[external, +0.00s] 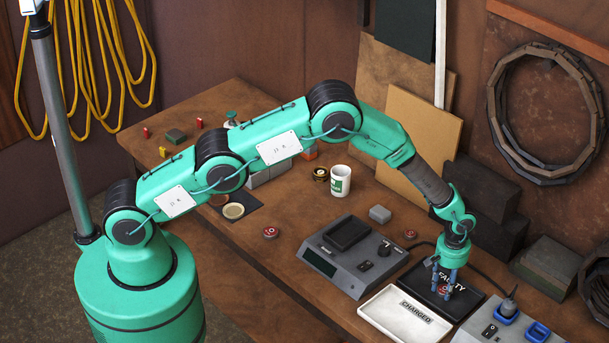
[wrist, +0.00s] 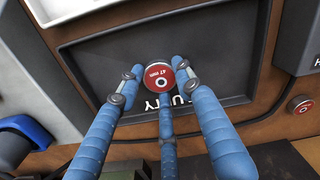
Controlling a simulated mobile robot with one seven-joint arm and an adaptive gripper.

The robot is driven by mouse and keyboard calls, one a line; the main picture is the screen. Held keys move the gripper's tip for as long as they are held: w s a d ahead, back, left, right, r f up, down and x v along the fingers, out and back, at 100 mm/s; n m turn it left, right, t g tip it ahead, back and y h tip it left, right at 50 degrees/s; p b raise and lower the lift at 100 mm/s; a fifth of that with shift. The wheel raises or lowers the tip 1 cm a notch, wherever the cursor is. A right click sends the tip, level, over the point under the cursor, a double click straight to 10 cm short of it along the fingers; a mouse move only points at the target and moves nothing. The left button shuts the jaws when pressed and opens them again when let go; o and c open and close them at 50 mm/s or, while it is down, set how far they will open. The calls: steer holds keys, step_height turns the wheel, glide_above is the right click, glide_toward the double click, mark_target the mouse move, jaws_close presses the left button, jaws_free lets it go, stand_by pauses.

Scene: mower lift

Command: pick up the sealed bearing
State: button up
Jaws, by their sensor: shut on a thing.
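A round disc with a red face, a pale centre ring and small print, which looks like the sealed bearing (wrist: 158,77), is between the blue fingertips of my gripper (wrist: 157,84). The fingers are shut on it. In the external view my gripper (external: 444,285) points down over the black tray marked FAULTY (external: 466,306), and the bearing is partly hidden by the fingers. The black tray (wrist: 225,60) lies behind the bearing in the wrist view. I cannot tell whether the bearing touches the tray floor.
Similar red-faced discs lie on the bench, one near the scale (external: 270,232) and one behind it (external: 410,234). A white CHARGED tray (external: 377,318) is left of the black tray.

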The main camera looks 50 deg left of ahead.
mark_target(445, 292)
steer(key=shift+r, duration=0.15)
steer(key=shift+w+r, duration=0.1)
steer(key=shift+r, duration=0.95)
steer(key=shift+s+a+r, duration=0.25)
steer(key=shift+s+r, duration=0.2)
steer(key=shift+r, duration=0.2)
steer(key=s+a, duration=0.2)
steer(key=s, duration=0.2)
steer(key=s+a+r+b, duration=0.1)
steer(key=s+a, duration=0.2)
steer(key=s, duration=0.1)
steer(key=s+a, duration=0.3)
steer(key=s, duration=0.1)
steer(key=shift+s+a+r+b, duration=0.15)
steer(key=shift+s+a+b, duration=0.05)
steer(key=shift+s+b, duration=0.1)
steer(key=shift+w, duration=0.1)
steer(key=shift+n, duration=0.7)
steer(key=w, duration=0.4)
steer(key=w+r, duration=0.1)
steer(key=w, duration=0.7)
steer(key=shift+w+r, duration=0.25)
steer(key=shift+r, duration=0.1)
steer(key=w+a+r+n, duration=0.1)
steer(key=w, duration=0.5)
steer(key=w+a+r, duration=0.2)
steer(key=w, duration=0.4)
steer(key=shift+w+n+b, duration=0.35)
steer(key=shift+n+b, duration=0.05)
